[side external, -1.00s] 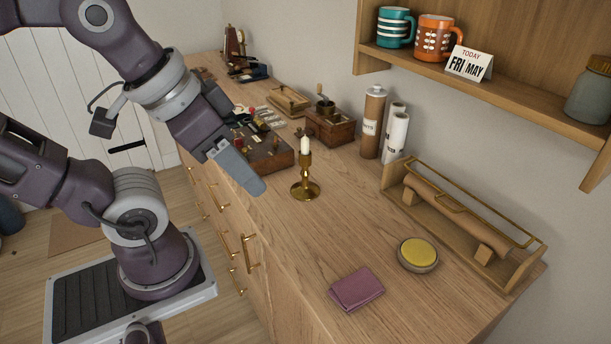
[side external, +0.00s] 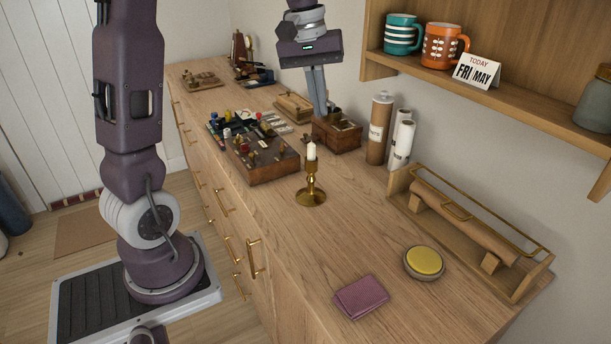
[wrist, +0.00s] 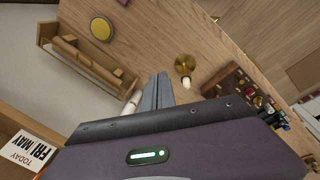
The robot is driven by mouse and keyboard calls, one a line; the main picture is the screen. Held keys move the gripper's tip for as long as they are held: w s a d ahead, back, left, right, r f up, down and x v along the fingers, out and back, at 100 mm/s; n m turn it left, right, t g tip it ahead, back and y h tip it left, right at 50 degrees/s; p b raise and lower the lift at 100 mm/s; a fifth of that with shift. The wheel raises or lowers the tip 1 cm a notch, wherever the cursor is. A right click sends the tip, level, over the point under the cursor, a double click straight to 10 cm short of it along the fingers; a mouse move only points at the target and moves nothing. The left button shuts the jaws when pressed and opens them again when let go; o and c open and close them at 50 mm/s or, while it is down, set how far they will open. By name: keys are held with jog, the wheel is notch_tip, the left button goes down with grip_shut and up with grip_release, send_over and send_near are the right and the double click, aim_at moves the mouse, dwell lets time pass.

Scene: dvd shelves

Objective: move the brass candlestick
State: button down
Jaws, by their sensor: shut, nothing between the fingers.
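The brass candlestick (side external: 311,190) stands upright on the wooden counter, with a short white candle in its top. It also shows from above in the wrist view (wrist: 184,63), just beyond my fingertips and to their right. My gripper (side external: 319,112) points down in the side view, above and behind the candlestick, near the small wooden grinder box. Its fingers are together and hold nothing. In the wrist view the closed fingers (wrist: 158,80) reach up from the lower middle. The gripper is apart from the candlestick.
A wooden box with small items (side external: 262,160) stands left of the candlestick, the grinder box (side external: 337,135) behind it. Cardboard and white tubes (side external: 379,128) and a paper-roll holder (side external: 530,280) line the wall. A purple wallet (side external: 361,297) and yellow-topped tin (side external: 424,262) lie in front. A shelf overhangs at right.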

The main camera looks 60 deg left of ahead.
jog(key=w+a+f+n+g+h, duration=0.15)
jog(key=a+f+n, duration=0.25)
jog(key=a+f, duration=0.55)
jog(key=w+a+f+n+h, duration=0.1)
jog(key=w+a+f+n, duration=0.2)
jog(key=a+f, duration=0.6)
send_near(307, 189)
jog(key=shift+y, duration=0.25)
jog(key=a+f, duration=0.1)
jog(key=f, duration=0.2)
jog(key=a+f, duration=0.1)
jog(key=shift+w+a+f, duration=0.2)
jog(key=shift+a+f, duration=0.05)
jog(key=shift+a, duration=0.05)
jog(key=d, duration=0.3)
jog(key=shift+d+f, duration=0.15)
jog(key=shift+f, duration=0.25)
jog(key=shift+d, duration=0.45)
jog(key=shift+d, duration=0.1)
jog(key=d, duration=1.7)
jog(key=shift+s, duration=0.3)
jog(key=shift+a, duration=0.2)
